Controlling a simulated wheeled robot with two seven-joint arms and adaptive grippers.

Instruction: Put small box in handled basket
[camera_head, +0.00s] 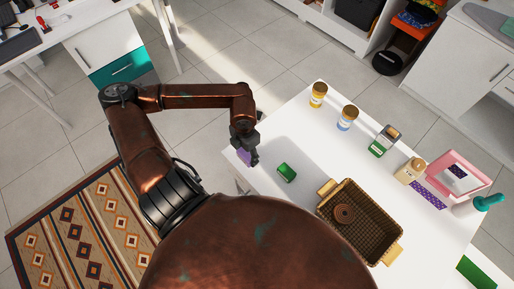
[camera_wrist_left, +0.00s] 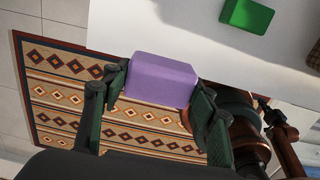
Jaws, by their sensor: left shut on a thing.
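My left gripper (camera_head: 249,158) is at the near left edge of the white table, shut on a small purple box (camera_head: 243,157). In the left wrist view the purple box (camera_wrist_left: 161,80) sits between the two dark green fingers of the left gripper (camera_wrist_left: 155,95). A small green box (camera_head: 287,172) lies on the table just right of the gripper. The brown woven handled basket (camera_head: 379,207) stands further right on the table, with a round brown item (camera_head: 344,214) inside it. My right gripper is not in view in the head view.
The table (camera_head: 300,130) is clear between the green box and the jars. A patterned rug (camera_head: 85,225) lies on the floor at left.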

